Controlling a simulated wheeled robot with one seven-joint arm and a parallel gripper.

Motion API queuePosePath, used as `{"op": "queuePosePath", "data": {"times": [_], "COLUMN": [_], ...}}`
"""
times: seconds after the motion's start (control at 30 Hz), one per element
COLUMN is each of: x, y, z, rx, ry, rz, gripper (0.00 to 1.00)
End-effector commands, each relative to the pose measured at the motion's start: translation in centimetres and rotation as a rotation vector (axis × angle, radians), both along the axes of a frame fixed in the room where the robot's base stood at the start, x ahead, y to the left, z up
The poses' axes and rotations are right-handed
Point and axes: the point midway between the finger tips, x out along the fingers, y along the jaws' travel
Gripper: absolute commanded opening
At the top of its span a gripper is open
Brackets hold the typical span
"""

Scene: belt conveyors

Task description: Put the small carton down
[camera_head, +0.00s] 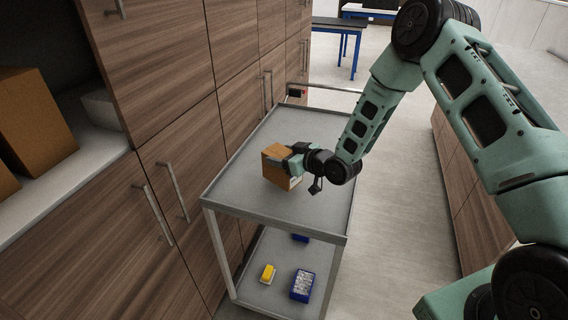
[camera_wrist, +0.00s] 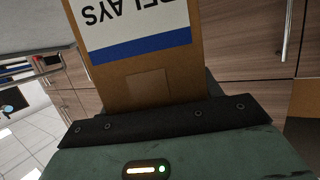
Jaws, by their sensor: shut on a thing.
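The small carton (camera_head: 277,165) is a brown box over the top of the grey cart (camera_head: 238,176) in the head view. My gripper (camera_head: 295,163) is shut on its right side. I cannot tell whether the carton's underside touches the cart top. In the wrist view the carton (camera_wrist: 150,75) fills the upper middle, with a white and blue label that reads "RELAYS" upside down, its first letter partly cut off. The fingertips are hidden in the wrist view.
The cart top around the carton is clear. Its lower shelf holds a yellow item (camera_head: 268,273) and a blue bin (camera_head: 302,285). Wooden cabinets (camera_head: 165,90) stand close on the left, with larger cartons (camera_head: 35,120) on an open shelf. Blue-legged tables (camera_head: 345,28) stand far back.

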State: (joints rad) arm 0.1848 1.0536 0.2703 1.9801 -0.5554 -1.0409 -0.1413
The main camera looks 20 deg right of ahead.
Motion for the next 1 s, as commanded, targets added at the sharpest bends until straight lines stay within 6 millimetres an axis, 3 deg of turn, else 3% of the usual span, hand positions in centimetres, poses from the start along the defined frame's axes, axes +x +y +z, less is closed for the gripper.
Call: {"op": "queuePosePath", "data": {"times": [0.3, 0.73, 0.77, 0.83, 1.0], "x": [0.0, 0.0, -0.1, -0.1, -0.1], "y": [0.0, 0.0, 0.0, 0.0, 0.0], "z": [-3.6, -4.5, -4.5, -4.4, -4.4], "rx": [0.001, 0.0, -0.001, -0.001, -0.001], "ry": [0.002, 0.0, 0.001, 0.001, 0.001], "rz": [0.001, 0.0, 0.0, 0.0, 0.0], "gripper": [0.33, 0.33, 0.66, 0.85, 0.85]}}
